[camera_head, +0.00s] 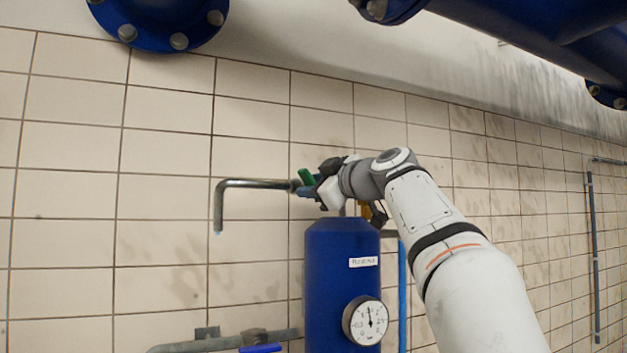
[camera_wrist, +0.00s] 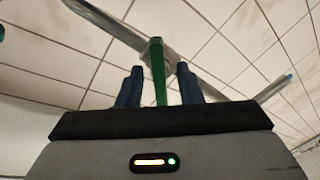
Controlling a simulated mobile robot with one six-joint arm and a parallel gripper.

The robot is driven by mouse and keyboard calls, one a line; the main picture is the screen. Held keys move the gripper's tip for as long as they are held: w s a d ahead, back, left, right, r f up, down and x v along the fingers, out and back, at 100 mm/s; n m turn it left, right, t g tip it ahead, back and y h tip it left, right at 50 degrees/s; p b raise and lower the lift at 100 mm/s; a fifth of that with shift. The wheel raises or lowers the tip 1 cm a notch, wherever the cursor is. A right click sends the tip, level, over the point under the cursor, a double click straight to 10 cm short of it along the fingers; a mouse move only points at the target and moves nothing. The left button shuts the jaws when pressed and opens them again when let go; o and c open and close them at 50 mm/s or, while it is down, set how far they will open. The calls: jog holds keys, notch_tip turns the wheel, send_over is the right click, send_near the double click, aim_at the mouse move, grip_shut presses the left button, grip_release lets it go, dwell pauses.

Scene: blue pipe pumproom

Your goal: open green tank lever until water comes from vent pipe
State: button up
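The green lever (camera_head: 306,177) is at the tank-side end of the bent metal vent pipe (camera_head: 250,184), above the blue tank (camera_head: 325,270). My gripper (camera_head: 308,191) is at the lever, reaching in from the right. In the wrist view the green lever (camera_wrist: 158,72) stands between the two blue fingers of my gripper (camera_wrist: 160,88), with a visible gap on both sides. The fingers are open around it. A metal pipe (camera_wrist: 115,25) runs behind the lever there. The vent pipe's outlet points down, with a small light blue spot at its tip; I cannot tell whether this is water.
A round pressure gauge (camera_head: 365,321) and a white label (camera_head: 363,262) are on the tank's front. A grey pipe with a blue handle (camera_head: 261,348) lies low on the left. Large blue flanged pipes (camera_head: 160,20) hang overhead. The tiled wall is close behind.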

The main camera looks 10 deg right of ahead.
jog(key=shift+c, duration=0.3)
grip_shut()
jog(key=shift+m, duration=0.3)
jog(key=m+b, duration=0.1)
jog(key=m, duration=0.2)
jog(key=shift+m, duration=0.3)
jog(key=shift+r+m, duration=0.1)
jog(key=shift+m, duration=1.9)
jog(key=shift+o, duration=0.3)
grip_release()
